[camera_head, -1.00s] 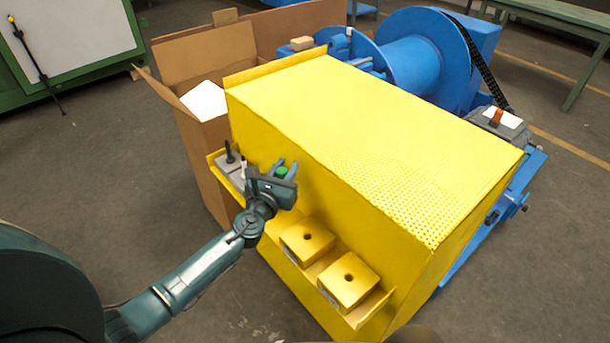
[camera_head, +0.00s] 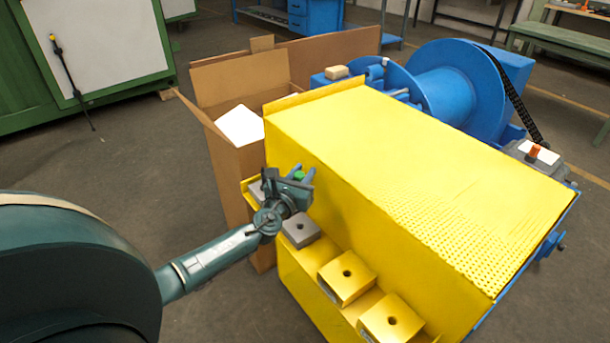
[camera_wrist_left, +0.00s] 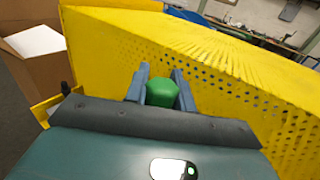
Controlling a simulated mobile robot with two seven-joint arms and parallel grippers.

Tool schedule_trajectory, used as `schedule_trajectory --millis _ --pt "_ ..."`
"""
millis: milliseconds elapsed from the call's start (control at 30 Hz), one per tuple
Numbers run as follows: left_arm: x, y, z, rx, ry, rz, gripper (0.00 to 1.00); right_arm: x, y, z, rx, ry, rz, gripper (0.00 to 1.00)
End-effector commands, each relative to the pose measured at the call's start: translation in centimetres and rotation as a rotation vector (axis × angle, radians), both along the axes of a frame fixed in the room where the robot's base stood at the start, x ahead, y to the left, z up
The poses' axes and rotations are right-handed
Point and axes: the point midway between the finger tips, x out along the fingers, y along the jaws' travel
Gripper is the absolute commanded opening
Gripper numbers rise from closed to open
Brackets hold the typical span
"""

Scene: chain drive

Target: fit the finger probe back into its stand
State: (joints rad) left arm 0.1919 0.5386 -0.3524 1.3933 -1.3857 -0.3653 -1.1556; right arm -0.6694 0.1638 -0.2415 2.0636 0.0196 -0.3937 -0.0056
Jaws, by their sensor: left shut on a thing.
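My left gripper (camera_head: 301,175) is shut on a green-topped thing, likely the finger probe (camera_head: 299,176); its green head shows between the two fingers in the left wrist view (camera_wrist_left: 162,94). Its lower part is hidden by the gripper. The gripper is in front of the yellow box's near side, above the left end of its ledge. A grey block (camera_head: 301,231) with a dark hole on top sits on the ledge, just below and right of the gripper. Another grey block (camera_head: 257,190) is partly hidden behind the gripper. I cannot tell which block is the stand. My right gripper is out of view.
Two yellow blocks with holes, one (camera_head: 347,279) left of the other (camera_head: 391,319), sit farther right on the ledge. The large yellow box (camera_head: 400,170) rises directly behind the gripper. An open cardboard box (camera_head: 232,155) stands close on the left. A blue drum machine (camera_head: 450,85) is behind.

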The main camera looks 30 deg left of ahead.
Motion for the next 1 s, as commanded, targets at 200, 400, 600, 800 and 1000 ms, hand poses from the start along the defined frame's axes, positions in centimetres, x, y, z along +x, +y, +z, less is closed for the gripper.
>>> schedule_trajectory --millis 200,400,600,800,1000 --pt "0.0 0.0 -0.2 0.001 -0.002 0.000 0.00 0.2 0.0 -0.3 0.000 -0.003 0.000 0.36" --pt "0.0 0.0 -1.4 0.001 -0.001 0.000 0.00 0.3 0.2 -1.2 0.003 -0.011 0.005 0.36" --pt "0.0 0.0 -3.3 0.001 -0.001 -0.001 0.00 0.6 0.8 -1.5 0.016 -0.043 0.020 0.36" --pt "0.0 0.0 -5.1 0.001 -0.002 -0.001 0.00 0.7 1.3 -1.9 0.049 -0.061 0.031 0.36" --pt "0.0 0.0 -5.8 0.001 -0.002 0.000 0.00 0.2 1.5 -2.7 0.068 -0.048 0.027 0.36"
